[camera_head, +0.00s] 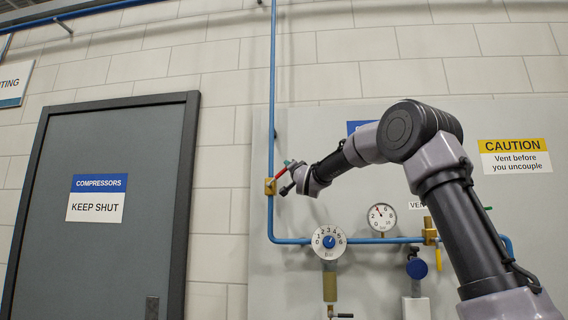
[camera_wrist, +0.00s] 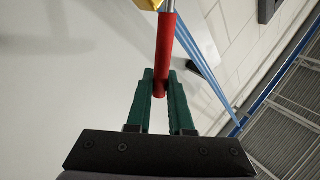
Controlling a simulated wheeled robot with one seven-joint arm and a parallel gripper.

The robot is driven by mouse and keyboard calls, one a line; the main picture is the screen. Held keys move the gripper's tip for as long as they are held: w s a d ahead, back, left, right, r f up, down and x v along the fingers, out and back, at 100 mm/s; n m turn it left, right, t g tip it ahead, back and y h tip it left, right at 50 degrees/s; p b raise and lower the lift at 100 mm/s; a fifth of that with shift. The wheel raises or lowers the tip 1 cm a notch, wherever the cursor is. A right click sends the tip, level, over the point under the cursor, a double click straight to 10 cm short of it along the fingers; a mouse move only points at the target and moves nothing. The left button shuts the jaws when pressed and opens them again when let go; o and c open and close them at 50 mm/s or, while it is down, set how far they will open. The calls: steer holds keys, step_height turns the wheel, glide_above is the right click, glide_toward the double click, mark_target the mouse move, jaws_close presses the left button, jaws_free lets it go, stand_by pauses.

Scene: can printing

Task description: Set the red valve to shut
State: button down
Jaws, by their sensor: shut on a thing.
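The red valve handle (camera_head: 281,173) sits on a brass body (camera_head: 270,187) on the vertical blue pipe (camera_head: 271,110). It slants up and to the right from the body, at an angle to the pipe. My gripper (camera_head: 289,164) reaches it from the right, at the handle's outer end. In the wrist view the red handle (camera_wrist: 166,40) runs down between the green fingers of my gripper (camera_wrist: 160,80), which are shut on its end. A yellow piece of the valve (camera_wrist: 147,4) shows at the top edge there. The handle's tip is partly hidden by the fingers.
A dial knob (camera_head: 329,241) and a pressure gauge (camera_head: 381,217) sit below on the horizontal blue pipe. A grey door (camera_head: 105,250) marked "COMPRESSORS KEEP SHUT" stands left. A caution sign (camera_head: 514,156) hangs right.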

step_height(320, 180, down, 7)
steer(key=d+m+t+h, duration=0.1)
steer(key=d+m+h, duration=0.1)
steer(key=m+h, duration=0.8)
steer(key=shift+s+d+m+t, duration=0.25)
steer(key=shift+m+t, duration=0.15)
steer(key=shift+m, duration=1.6)
steer(key=shift+f, duration=0.15)
steer(key=c, duration=0.8)
jaws_free()
steer(key=v, duration=1)
steer(key=shift+s+f, duration=0.15)
steer(key=shift+s, duration=0.2)
